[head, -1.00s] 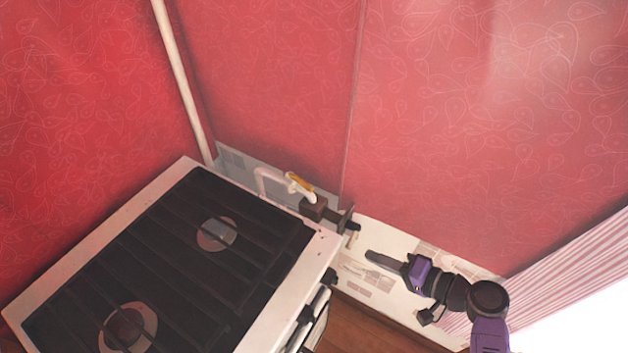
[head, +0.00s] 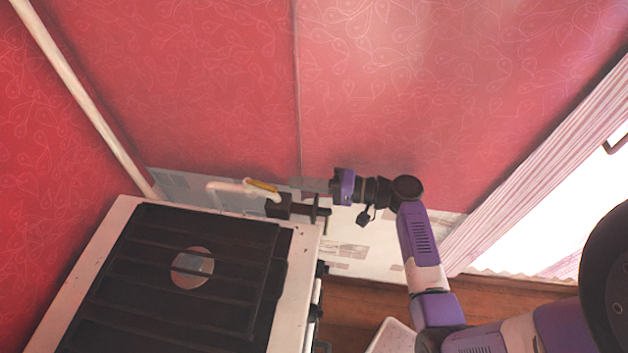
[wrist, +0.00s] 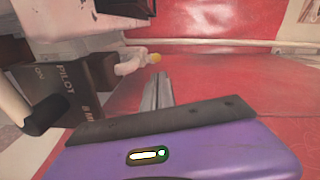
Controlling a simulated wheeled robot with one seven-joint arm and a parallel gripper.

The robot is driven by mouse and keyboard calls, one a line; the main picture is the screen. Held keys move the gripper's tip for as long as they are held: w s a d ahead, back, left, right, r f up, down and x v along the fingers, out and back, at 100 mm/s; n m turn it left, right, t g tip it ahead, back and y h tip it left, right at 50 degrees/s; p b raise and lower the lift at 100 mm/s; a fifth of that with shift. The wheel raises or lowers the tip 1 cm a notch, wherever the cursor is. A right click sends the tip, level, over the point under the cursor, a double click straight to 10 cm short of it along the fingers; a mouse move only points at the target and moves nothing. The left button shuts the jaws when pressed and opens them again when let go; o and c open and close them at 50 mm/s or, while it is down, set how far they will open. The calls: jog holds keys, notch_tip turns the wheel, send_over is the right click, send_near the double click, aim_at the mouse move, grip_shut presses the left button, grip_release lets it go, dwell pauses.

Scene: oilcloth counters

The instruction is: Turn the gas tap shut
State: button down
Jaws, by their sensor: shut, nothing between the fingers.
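The gas tap has a yellow lever (head: 262,186) on a pale pipe (head: 228,188) behind the stove's back right corner. The lever lies nearly along the pipe. In the wrist view the yellow tip (wrist: 154,58) shows small, beyond a dark box (wrist: 75,88) marked "PILOT" and "ON". That box also shows in the head view (head: 280,207), just in front of the lever. My gripper (head: 312,184) is to the right of the lever, apart from it, with its fingers pointing left. The fingers (wrist: 157,85) are shut and empty.
The stove (head: 190,275) with its dark grates fills the lower left. A dark handle (head: 318,210) sticks out right of the box, close below my gripper. The red wall (head: 400,100) stands close behind.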

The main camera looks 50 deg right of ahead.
aim_at(261, 186)
jog(key=shift+p+x, duration=0.35)
jog(key=shift+x, duration=1.6)
jog(key=shift+s+a, duration=0.1)
jog(key=shift+a, duration=0.1)
